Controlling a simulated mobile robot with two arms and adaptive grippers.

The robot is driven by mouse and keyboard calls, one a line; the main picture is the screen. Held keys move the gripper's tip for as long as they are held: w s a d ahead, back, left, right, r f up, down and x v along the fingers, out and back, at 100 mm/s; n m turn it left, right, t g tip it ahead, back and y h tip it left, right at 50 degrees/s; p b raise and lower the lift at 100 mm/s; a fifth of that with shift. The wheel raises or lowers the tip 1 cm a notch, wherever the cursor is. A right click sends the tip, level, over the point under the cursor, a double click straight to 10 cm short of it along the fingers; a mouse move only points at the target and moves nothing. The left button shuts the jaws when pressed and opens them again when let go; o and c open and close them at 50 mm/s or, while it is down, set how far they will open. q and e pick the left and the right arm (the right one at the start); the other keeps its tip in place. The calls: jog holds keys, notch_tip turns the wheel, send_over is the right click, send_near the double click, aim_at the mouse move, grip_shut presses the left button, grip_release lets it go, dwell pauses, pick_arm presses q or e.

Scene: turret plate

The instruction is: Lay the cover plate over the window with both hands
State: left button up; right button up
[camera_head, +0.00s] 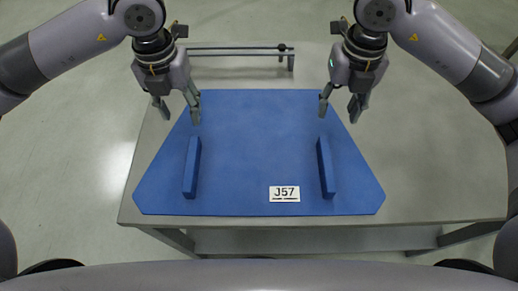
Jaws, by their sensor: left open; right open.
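The cover plate (255,150) is a large flat blue trapezoid, wider at the near edge, lying on the grey table. It has a raised blue bar handle (192,167) on its left and another bar handle (326,168) on its right. A white label reading J57 (284,194) is near its front edge. My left gripper (181,113) is open and empty over the plate's far left edge, beyond the left handle. My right gripper (339,112) is open and empty over the far right edge, beyond the right handle. I cannot make out a window.
The grey table (440,170) has free room to the right of the plate. A thin dark rail (235,50) on short posts runs along the back, behind the plate. The pale floor (60,150) shows to the left.

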aim_at(193, 142)
pick_arm(q)
notch_tip(193, 142, down, 14)
jog(key=shift+f, duration=0.1)
pick_arm(e)
notch_tip(193, 142, down, 14)
jog(key=shift+f, duration=0.1)
pick_arm(q)
jog(key=shift+c, duration=0.5)
pick_arm(e)
jog(key=shift+c, duration=0.5)
pick_arm(q)
grip_shut()
pick_arm(e)
grip_shut()
